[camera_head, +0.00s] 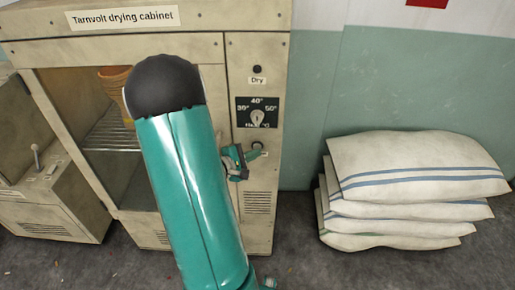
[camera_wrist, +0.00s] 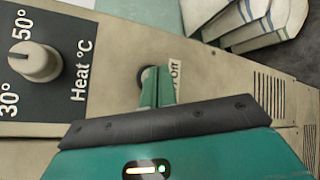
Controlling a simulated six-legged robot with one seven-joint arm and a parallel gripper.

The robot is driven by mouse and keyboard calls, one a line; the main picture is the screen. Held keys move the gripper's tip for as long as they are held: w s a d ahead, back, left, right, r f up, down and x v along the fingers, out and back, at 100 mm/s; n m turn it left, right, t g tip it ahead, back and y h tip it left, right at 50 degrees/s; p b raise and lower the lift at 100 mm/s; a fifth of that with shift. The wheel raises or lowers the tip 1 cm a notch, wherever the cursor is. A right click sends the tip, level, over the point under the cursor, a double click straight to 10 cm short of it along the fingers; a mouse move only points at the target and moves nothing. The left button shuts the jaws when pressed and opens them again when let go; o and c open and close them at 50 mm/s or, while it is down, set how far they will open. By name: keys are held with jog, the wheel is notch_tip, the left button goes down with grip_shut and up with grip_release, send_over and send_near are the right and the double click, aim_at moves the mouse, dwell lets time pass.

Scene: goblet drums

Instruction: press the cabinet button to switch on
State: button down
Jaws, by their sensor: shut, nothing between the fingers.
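The beige Tarnvolt drying cabinet (camera_head: 268,192) stands ahead, with its control panel on the right side. The small round button (camera_wrist: 147,75) has a pale cap in a dark ring, and a label ending in "on" lies beside it, partly hidden by my fingers. In the head view the button (camera_head: 257,146) shows just above my fingertips. My gripper (camera_wrist: 158,72) is shut and empty, its tips over the lower part of the button. I cannot tell whether they touch it. In the head view my gripper (camera_head: 254,154) is at the panel below the heat dial.
The heat dial (camera_head: 257,117) sits above the button, its pointer roughly upright. Higher up, the round "Dry" lamp (camera_head: 257,69) looks dark. A terracotta pot (camera_head: 113,78) stands inside the cabinet behind my arm. Stacked sacks (camera_head: 415,170) lie right; a lever unit (camera_head: 40,185) stands left.

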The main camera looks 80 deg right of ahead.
jog(key=s+a, duration=0.1)
jog(key=a, duration=0.5)
jog(key=shift+s, duration=0.15)
